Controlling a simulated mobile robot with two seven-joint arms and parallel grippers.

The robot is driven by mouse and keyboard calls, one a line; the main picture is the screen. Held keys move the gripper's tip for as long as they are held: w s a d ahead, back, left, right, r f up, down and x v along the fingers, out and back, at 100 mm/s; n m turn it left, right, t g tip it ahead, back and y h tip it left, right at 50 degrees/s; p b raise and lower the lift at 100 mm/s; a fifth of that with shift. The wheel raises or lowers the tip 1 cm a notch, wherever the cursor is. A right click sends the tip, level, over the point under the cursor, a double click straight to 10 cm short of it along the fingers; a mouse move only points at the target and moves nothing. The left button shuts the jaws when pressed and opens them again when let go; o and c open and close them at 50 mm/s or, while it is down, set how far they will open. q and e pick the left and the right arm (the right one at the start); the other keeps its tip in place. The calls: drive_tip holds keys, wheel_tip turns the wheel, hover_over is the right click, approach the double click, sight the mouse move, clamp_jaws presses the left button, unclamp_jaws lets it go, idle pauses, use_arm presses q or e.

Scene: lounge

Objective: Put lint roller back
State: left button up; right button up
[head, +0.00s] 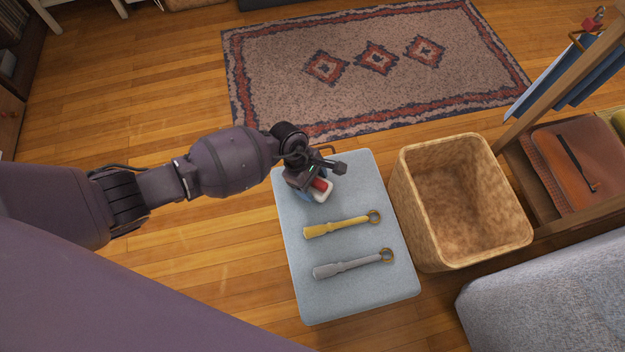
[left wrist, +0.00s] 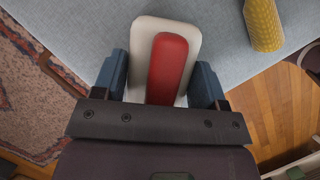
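A white block with a red top (head: 322,190) is at the far end of a light blue padded bench. My left gripper (head: 312,186) is over it. In the left wrist view the white and red thing (left wrist: 168,62) is between the two blue fingers, close to both; I cannot tell whether they press on it. A yellow handled tool with a ring (head: 336,227) and a grey handled tool with a ring (head: 346,265) lie on the bench. I cannot tell for sure which thing is the lint roller. My right gripper is not in view.
The light blue bench (head: 353,297) has bare room at its near end. An empty tan bin (head: 450,257) stands right of it. A wooden rack (head: 555,85) with blue cloth and a brown leather item (head: 565,155) is further right. A patterned rug (head: 290,90) lies behind.

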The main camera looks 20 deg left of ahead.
use_arm(q)
drive_tip(key=o, duration=0.3)
drive_tip(key=shift+o, duration=0.2)
drive_tip(key=p+v, duration=0.4)
drive_tip(key=v, duration=0.6)
drive_tip(key=shift+w+r, duration=0.15)
drive_tip(key=shift+r, duration=0.3)
drive_tip(key=shift+v, duration=0.75)
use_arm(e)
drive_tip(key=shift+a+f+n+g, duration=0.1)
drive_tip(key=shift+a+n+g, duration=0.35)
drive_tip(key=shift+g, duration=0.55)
use_arm(q)
drive_tip(key=shift+a, duration=0.1)
